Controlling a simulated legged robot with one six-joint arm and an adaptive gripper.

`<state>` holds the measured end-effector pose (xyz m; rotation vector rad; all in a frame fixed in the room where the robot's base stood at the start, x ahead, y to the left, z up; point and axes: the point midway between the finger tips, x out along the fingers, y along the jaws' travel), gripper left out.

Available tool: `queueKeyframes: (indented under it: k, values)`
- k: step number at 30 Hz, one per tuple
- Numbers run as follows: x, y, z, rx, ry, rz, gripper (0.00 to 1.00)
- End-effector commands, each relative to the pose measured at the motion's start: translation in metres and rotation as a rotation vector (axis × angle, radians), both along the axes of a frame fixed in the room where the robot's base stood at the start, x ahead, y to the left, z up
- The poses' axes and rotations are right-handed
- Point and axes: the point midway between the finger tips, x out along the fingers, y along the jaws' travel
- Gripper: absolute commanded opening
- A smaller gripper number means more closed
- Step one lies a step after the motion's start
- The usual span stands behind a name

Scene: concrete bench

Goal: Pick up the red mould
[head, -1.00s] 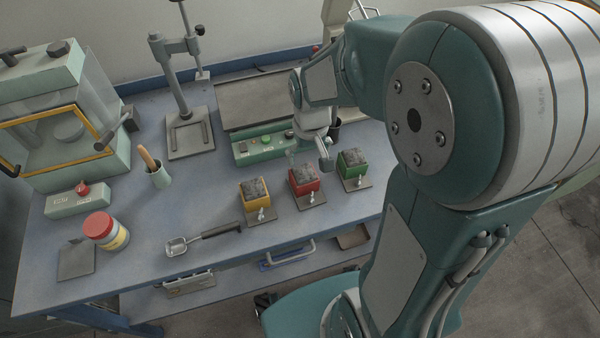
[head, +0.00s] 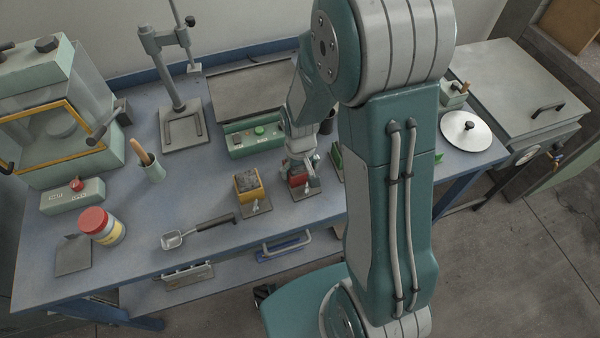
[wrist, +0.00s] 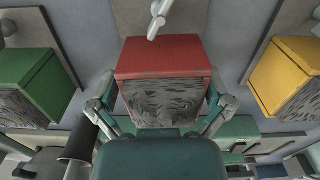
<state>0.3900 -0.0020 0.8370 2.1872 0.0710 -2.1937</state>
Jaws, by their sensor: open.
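The red mould (head: 299,180) stands on a small grey plate on the bench, between the yellow and green moulds, partly hidden by my gripper. In the wrist view the red mould (wrist: 164,62) is in the middle, with its dark, rough top facing the camera. My gripper (head: 303,172) is at the red mould in the head view. In the wrist view my gripper (wrist: 161,104) is open, with one finger on each side of the mould. I cannot tell whether the fingers touch it.
The yellow mould (head: 247,189) stands close on the left. The green mould (wrist: 32,82) is on the other side, mostly hidden by my arm in the head view. A scoop (head: 190,236) lies at the front left. A green control box (head: 256,139) is behind the moulds.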

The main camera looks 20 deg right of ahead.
Motion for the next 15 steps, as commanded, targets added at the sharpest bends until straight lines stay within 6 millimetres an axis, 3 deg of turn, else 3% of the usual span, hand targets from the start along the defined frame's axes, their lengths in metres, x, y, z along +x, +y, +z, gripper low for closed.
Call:
queueKeyframes:
  k: [8, 10, 13, 15]
  values:
    - [0.0002, 0.0001, -0.0047, 0.000, -0.002, 0.001, 1.00]
    - [0.0002, 0.0001, -0.0046, 0.000, -0.002, 0.000, 0.78]
    - [0.0001, -0.0004, -0.0044, 0.001, -0.002, 0.001, 0.33]
    - [0.0000, -0.0005, -0.0044, 0.001, -0.002, 0.000, 0.27]
